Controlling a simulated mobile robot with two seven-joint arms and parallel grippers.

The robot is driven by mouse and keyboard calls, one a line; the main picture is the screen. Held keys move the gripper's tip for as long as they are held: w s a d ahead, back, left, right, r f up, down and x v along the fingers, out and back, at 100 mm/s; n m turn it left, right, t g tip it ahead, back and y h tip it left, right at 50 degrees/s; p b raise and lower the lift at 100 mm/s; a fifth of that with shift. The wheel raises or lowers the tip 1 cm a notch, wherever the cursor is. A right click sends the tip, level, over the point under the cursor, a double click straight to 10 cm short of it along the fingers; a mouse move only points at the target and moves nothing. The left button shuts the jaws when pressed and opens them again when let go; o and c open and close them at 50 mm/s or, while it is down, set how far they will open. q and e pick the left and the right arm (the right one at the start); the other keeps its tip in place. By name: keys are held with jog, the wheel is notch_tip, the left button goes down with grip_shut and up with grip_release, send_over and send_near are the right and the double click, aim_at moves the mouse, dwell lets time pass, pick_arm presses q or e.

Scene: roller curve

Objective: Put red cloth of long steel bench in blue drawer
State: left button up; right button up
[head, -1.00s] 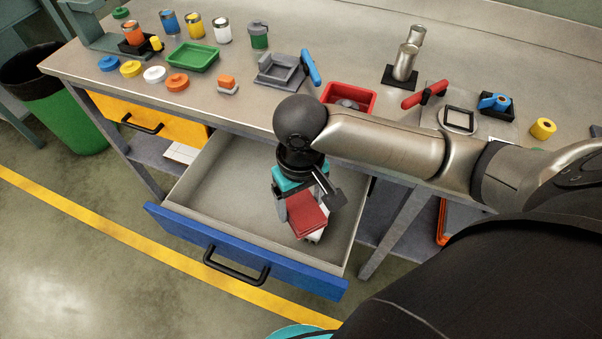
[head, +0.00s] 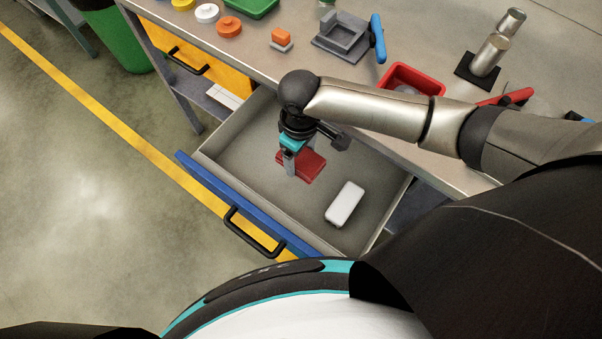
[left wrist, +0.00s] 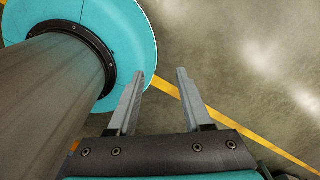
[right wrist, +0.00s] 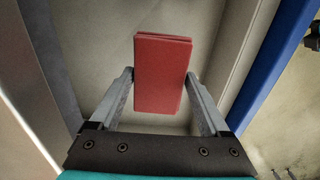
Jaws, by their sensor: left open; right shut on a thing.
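The blue drawer (head: 207,187) is pulled out under the long steel bench (head: 285,65). The red cloth (head: 311,166) is a folded rectangular pad inside the drawer's outline; it also shows in the right wrist view (right wrist: 162,75). My right gripper (head: 292,168) is shut on the red cloth, with one finger on each side of it, over the grey drawer floor. I cannot tell whether the cloth touches the floor. My left gripper (left wrist: 164,77) is open and empty over the bare floor in the left wrist view.
A white block (head: 345,203) lies in the drawer near the cloth. A closed yellow drawer (head: 180,45) is to the left. A red bin (head: 430,78), a grey fixture (head: 340,40) and metal cylinders (head: 490,52) stand on the bench. The drawer's left part is clear.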

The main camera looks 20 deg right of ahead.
jog(key=b, duration=0.2)
send_over(301, 181)
notch_tip(301, 181, down, 6)
jog(key=shift+f, duration=0.1)
jog(key=shift+a+f, duration=0.1)
jog(key=shift+f, duration=0.4)
notch_tip(301, 181, down, 4)
jog(key=shift+b, duration=0.75)
pick_arm(q)
jog(key=f, duration=0.1)
jog(key=w+f, duration=0.1)
jog(key=f, duration=0.1)
jog(key=shift+w+d+f, duration=0.15)
jog(key=shift+w+f, duration=0.25)
pick_arm(e)
jog(key=shift+r, duration=0.1)
pick_arm(q)
jog(key=shift+s, duration=0.1)
jog(key=shift+f, duration=0.1)
pick_arm(e)
jog(key=o, duration=1)
pick_arm(q)
notch_tip(301, 181, up, 5)
jog(key=p, duration=0.4)
jog(key=shift+f+p, duration=0.2)
jog(key=shift+p, duration=0.1)
pick_arm(e)
notch_tip(301, 181, up, 12)
